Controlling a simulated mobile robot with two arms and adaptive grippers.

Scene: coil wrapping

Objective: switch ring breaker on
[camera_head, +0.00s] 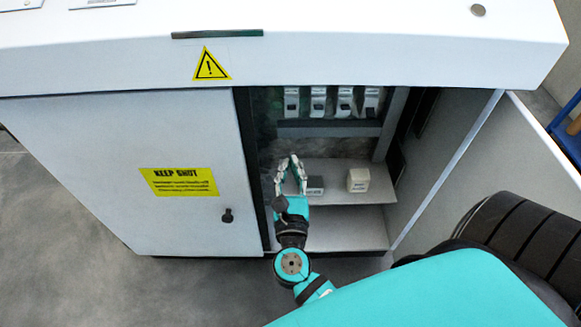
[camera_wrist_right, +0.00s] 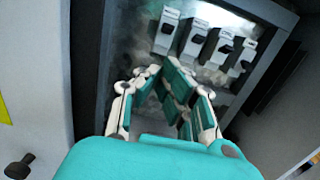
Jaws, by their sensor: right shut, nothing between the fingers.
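A row of several white breakers with dark toggles stands in the open cabinet, and the leftmost breaker (camera_head: 291,103) also shows in the wrist view (camera_wrist_right: 167,30). The second breaker (camera_head: 318,103), third breaker (camera_head: 344,103) and rightmost breaker (camera_head: 370,102) are to its right. Their labels are too small to read, so I cannot tell which is the ring breaker or how its toggle is set. My right gripper (camera_head: 292,160) is shut and empty, below and apart from the leftmost breakers in the head view. It also shows in the wrist view (camera_wrist_right: 165,70). My left gripper is out of view.
A shelf (camera_head: 345,232) and a higher shelf (camera_head: 378,190) lie below the breakers. A pale block (camera_head: 358,180) and a dark-faced block (camera_head: 315,186) are on the higher one. The left door (camera_head: 120,180) is closed, with a dark knob (camera_head: 227,215). The right door (camera_head: 450,180) stands open.

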